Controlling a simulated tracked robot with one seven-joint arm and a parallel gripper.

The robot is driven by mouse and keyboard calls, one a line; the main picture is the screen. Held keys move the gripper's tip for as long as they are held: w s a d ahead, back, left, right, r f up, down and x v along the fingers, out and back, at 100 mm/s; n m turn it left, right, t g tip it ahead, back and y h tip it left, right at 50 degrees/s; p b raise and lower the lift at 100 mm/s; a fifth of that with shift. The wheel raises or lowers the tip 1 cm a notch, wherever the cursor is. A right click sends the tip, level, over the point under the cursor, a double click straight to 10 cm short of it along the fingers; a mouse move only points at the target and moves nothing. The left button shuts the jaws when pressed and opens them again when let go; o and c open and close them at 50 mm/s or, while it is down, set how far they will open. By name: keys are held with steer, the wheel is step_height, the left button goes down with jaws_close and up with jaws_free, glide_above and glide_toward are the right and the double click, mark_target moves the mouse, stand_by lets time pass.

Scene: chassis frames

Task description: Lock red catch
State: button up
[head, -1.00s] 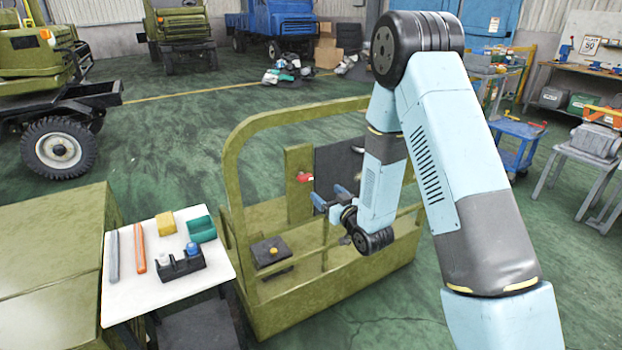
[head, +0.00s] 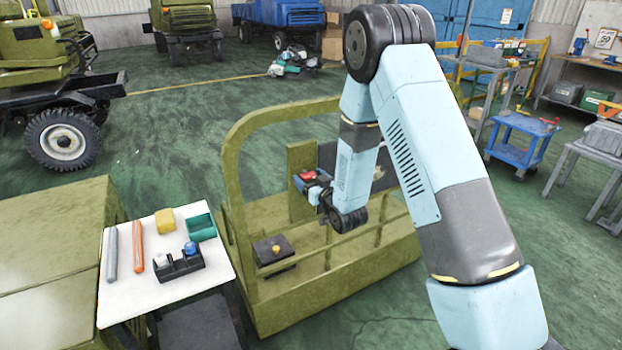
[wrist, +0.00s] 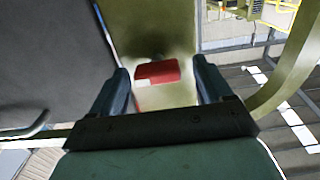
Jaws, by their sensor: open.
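The red catch (head: 307,175) sits on an olive upright panel (head: 300,158) inside the olive chassis frame. In the wrist view the catch (wrist: 157,71) is a red block with a small pale patch at its lower left. It lies between the two dark fingers of my gripper (wrist: 160,88), a little beyond their tips or level with them; I cannot tell which. The gripper is open, with a gap visible on both sides of the catch. In the head view my gripper (head: 312,184) is right at the catch and partly covers it.
A dark panel (head: 340,165) stands just right of the catch, partly behind my arm. The olive frame's curved rail (head: 232,165) arches on the left. A black box with a yellow knob (head: 273,250) is lower left. A white table (head: 150,290) holds several small items.

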steer(key=shift+w+d, duration=0.1)
steer(key=shift+d, duration=0.05)
steer(key=c, duration=1.1)
steer(key=shift+o, duration=0.3)
steer(key=shift+r, duration=0.1)
